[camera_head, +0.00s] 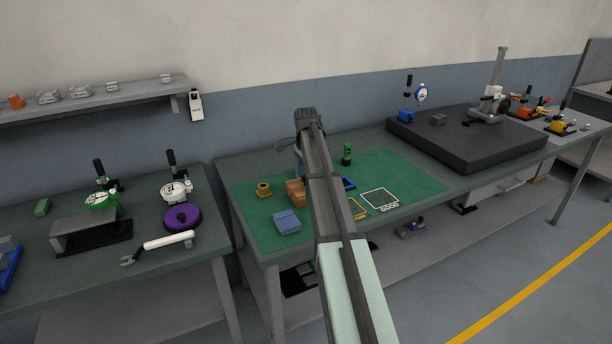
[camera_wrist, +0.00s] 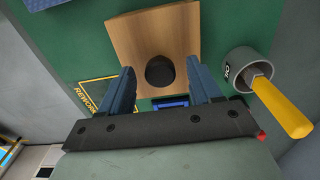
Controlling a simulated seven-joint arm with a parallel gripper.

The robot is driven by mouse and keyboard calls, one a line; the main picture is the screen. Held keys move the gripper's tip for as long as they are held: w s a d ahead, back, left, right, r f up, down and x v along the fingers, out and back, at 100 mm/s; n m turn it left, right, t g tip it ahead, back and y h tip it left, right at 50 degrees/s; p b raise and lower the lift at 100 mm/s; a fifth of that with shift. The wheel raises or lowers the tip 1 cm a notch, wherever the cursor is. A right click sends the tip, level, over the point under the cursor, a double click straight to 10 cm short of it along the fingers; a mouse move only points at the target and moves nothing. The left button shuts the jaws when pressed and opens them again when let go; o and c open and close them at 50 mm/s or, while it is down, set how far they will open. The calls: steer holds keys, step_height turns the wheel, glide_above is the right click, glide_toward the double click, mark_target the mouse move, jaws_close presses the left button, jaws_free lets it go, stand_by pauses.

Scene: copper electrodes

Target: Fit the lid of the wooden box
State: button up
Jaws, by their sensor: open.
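In the wrist view a light wooden piece (camera_wrist: 125,40) with a dark round feature (camera_wrist: 160,72), either a knob or an opening, lies on the green mat. My gripper (camera_wrist: 160,66) is open. Its two blue fingers are on either side of the dark round feature, with a gap on each side. In the head view the wooden box (camera_head: 296,194) stands on the mat below my gripper (camera_head: 299,170), partly behind my arm. A smaller brown piece (camera_head: 263,191) sits to its left. I cannot tell which brown piece is the lid, or whether it touches the box.
A blue box (camera_head: 286,222) stands in front of the wooden box. A grey cup (camera_wrist: 246,70) with a yellow-handled tool (camera_wrist: 283,108) is close to my right finger in the wrist view. A blue tray (camera_head: 348,184) and a green-black item (camera_head: 347,154) stand right of my arm.

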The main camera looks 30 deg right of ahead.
step_height(320, 180, up, 14)
steer(key=shift+f, duration=0.25)
stand_by(0.4)
